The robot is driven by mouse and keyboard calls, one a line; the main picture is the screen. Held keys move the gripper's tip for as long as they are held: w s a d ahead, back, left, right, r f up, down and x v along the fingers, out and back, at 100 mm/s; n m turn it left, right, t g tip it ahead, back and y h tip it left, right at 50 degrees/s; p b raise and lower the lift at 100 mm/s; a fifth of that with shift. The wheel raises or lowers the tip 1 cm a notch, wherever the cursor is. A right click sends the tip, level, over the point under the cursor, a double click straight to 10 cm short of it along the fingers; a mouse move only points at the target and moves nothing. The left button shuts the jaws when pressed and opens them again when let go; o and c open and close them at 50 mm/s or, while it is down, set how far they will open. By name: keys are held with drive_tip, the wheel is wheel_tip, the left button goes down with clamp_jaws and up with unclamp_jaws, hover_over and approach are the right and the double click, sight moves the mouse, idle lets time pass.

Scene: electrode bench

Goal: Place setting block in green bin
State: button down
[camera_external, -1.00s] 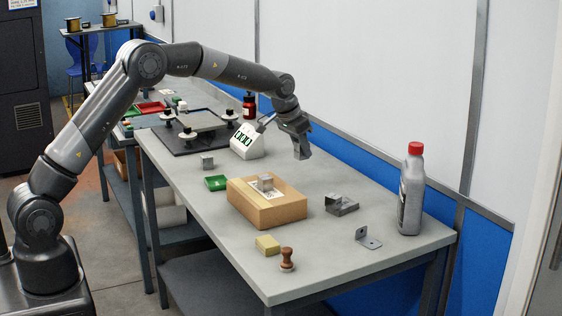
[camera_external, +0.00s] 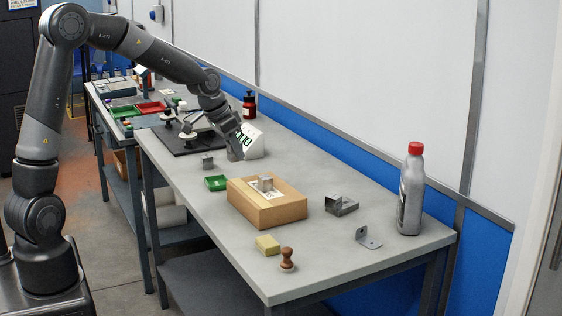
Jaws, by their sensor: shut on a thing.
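My gripper (camera_external: 236,153) is above the bench, left of the white display stand and up and right of the small green bin. It is shut on a small grey thing, which is hard to tell apart from the fingers. One small grey block (camera_external: 207,162) stands on the bench behind the bin. I cannot tell which of the grey pieces is the setting block.
A white display stand (camera_external: 252,140) is close beside my gripper. A dark plate fixture (camera_external: 180,137) lies behind. A metal bracket (camera_external: 341,206), grey bottle (camera_external: 411,190), yellow block (camera_external: 267,246) and brown stamp (camera_external: 287,261) are nearer the front. Red and green trays are on the far bench.

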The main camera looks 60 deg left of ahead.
drive_tip(key=shift+s+f, duration=0.15)
drive_tip(key=shift+s, duration=1.1)
hover_over(223, 183)
drive_tip(key=s, duration=0.2)
drive_tip(key=f, duration=0.7)
drive_tip(key=shift+d, duration=0.2)
drive_tip(key=shift+w+f, duration=0.1)
drive_tip(key=shift+f, duration=1.95)
drive_tip(key=shift+f, duration=0.15)
drive_tip(key=c, duration=1.4)
unclamp_jaws()
